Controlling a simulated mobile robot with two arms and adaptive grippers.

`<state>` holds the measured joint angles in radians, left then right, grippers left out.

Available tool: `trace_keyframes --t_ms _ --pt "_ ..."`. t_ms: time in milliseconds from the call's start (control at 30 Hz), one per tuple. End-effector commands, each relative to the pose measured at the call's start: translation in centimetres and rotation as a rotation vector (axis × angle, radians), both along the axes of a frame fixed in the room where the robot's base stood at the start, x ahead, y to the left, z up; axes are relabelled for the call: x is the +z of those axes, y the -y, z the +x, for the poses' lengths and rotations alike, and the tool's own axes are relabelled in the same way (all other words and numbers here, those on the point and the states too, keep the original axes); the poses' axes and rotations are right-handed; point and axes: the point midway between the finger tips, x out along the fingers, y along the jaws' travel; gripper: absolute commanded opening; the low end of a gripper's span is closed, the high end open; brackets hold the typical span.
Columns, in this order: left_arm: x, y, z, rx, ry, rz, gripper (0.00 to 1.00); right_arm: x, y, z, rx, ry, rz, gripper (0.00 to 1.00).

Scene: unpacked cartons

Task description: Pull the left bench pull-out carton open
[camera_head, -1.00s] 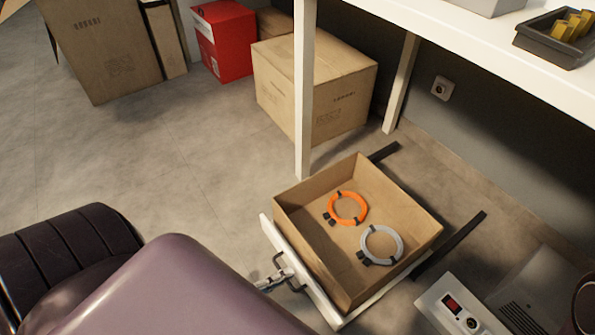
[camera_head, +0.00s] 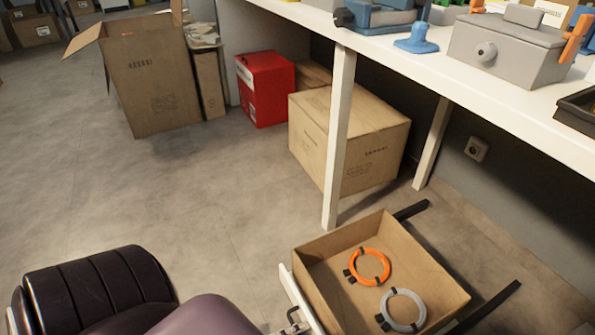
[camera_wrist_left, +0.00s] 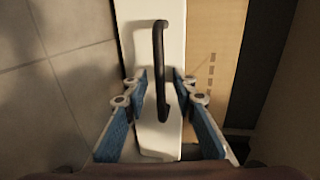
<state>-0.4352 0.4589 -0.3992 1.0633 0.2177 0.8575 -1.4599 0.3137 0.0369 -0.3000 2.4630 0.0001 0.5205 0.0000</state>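The pull-out carton (camera_head: 440,285) stands pulled out from under the bench, open at the top. It holds an orange coil (camera_head: 370,267) and a grey coil (camera_head: 403,310). Its white front panel (camera_head: 297,297) is partly cut off below. In the left wrist view, the panel (camera_wrist_left: 150,150) carries a dark bar handle (camera_wrist_left: 161,65). My left gripper (camera_wrist_left: 160,82) is open, with one blue-padded finger on each side of the handle and gaps visible. It shows only partly in the head view (camera_head: 295,324). My right gripper is not in view.
Dark rails (camera_head: 490,305) extend beside the carton. A white bench leg (camera_head: 339,140) stands behind it. A closed carton (camera_head: 315,135) and a red box (camera_head: 265,90) sit farther back. A tall open carton (camera_head: 152,90) stands at the upper left. The floor at left centre is clear.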

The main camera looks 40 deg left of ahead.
Motion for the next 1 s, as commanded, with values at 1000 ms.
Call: trace_keyframes --t_ms 1000 --pt "2.5 -4.0 -11.1 0.0 0.0 0.0 0.25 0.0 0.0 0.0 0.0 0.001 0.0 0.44"
